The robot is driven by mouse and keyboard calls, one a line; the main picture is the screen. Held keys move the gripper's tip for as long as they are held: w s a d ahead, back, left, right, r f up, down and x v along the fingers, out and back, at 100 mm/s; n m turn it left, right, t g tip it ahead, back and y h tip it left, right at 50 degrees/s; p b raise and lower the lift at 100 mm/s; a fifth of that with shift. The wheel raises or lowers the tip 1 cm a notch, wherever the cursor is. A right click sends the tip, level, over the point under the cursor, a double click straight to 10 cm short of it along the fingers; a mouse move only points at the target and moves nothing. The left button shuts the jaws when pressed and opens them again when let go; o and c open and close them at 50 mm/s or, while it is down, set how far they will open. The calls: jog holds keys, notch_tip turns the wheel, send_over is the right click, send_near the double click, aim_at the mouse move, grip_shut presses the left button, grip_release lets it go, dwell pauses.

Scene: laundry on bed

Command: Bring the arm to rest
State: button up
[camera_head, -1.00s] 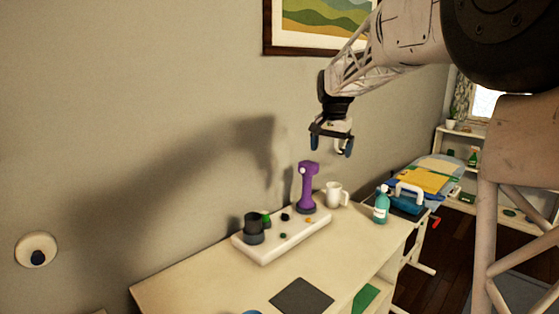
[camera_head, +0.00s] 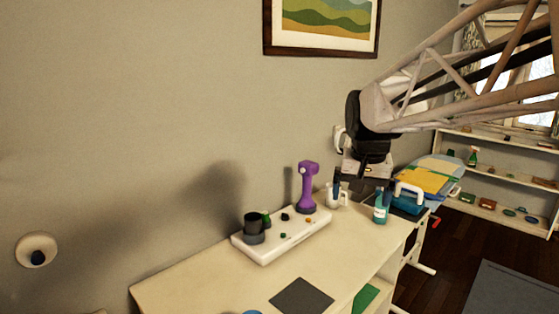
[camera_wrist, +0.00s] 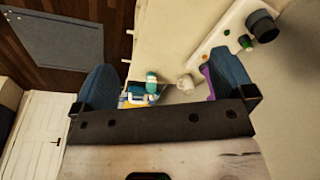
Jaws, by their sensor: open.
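My gripper (camera_head: 362,187) hangs over the right end of the cream counter (camera_head: 190,290) in the head view, fingers pointing down. In the wrist view its two blue fingers (camera_wrist: 160,88) are wide apart with nothing held between them. Below it stand a white mug (camera_head: 343,199), partly hidden behind a finger, and a teal bottle (camera_head: 380,210). The bottle also shows between the fingers in the wrist view (camera_wrist: 152,82). I cannot tell the exact height of the gripper above them.
A dark mat (camera_head: 301,297) lies in front. Folded laundry (camera_head: 428,180) and a shelf (camera_head: 490,170) are at the right. A framed picture (camera_head: 320,48) hangs on the wall.

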jog(key=s+f+n, duration=0.1)
jog(key=s+f, duration=0.3)
jog(key=s, duration=0.4)
jog(key=s+f+n, duration=0.1)
jog(key=s+f, duration=0.3)
jog(key=s, duration=0.4)
jog(key=s+d+f, duration=0.1)
jog(key=s+f, duration=0.2)
jog(key=s, duration=0.5)
jog(key=shift+f+n+t, duration=0.4)
jog(key=shift+c, duration=0.3)
